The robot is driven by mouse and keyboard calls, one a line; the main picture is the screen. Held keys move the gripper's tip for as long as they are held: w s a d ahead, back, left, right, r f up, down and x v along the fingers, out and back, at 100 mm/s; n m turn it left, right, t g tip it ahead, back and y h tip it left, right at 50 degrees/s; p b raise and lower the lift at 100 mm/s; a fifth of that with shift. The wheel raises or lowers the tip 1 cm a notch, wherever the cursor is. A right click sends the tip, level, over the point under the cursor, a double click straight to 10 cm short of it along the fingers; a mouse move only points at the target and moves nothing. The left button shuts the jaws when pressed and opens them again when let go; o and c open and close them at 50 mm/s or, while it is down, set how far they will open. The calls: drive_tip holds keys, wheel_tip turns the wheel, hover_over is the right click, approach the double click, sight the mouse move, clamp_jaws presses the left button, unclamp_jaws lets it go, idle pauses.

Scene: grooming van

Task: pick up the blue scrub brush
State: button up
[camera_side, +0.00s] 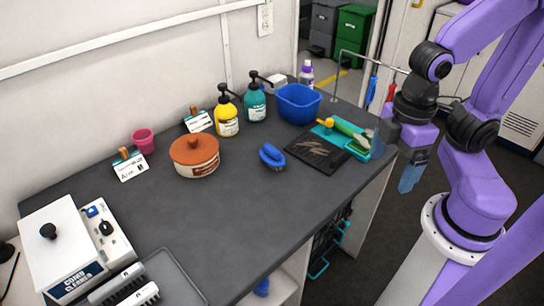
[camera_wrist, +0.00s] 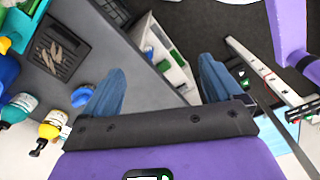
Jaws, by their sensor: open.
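The blue scrub brush (camera_side: 271,157) lies on the dark grey counter (camera_side: 215,215), left of a black mat, in the side view. In the wrist view the blue brush (camera_wrist: 81,96) shows at the left, partly hidden behind one finger. My gripper (camera_side: 395,162) is open and empty. It hangs at the counter's right edge, well to the right of the brush and apart from it. Its two blue fingers (camera_wrist: 160,85) are spread wide in the wrist view, with floor and a shelf unit between them.
A black mat (camera_side: 300,152) and a teal tray (camera_side: 362,155) with a green-and-yellow brush lie between gripper and blue brush. A blue tub (camera_side: 298,103), yellow bottle (camera_side: 227,112), teal bottle (camera_side: 255,104) and lidded brown pot (camera_side: 195,168) stand around.

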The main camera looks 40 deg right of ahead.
drive_tip(key=w+a+n+t, duration=0.2)
drive_tip(key=w+n, duration=0.8)
drive_tip(key=w, duration=0.2)
drive_tip(key=n+t, duration=0.2)
drive_tip(key=n, duration=1)
approach(272, 148)
drive_tip(key=shift+h, duration=0.4)
drive_tip(key=x, duration=0.6)
drive_tip(key=shift+f, duration=0.15)
drive_tip(key=shift+a+x, duration=0.2)
drive_tip(key=shift+x, duration=1.25)
drive_tip(key=shift+a+x, duration=0.15)
drive_tip(key=shift+x, duration=1.3)
drive_tip(key=shift+w, duration=0.1)
drive_tip(key=c, duration=1.2)
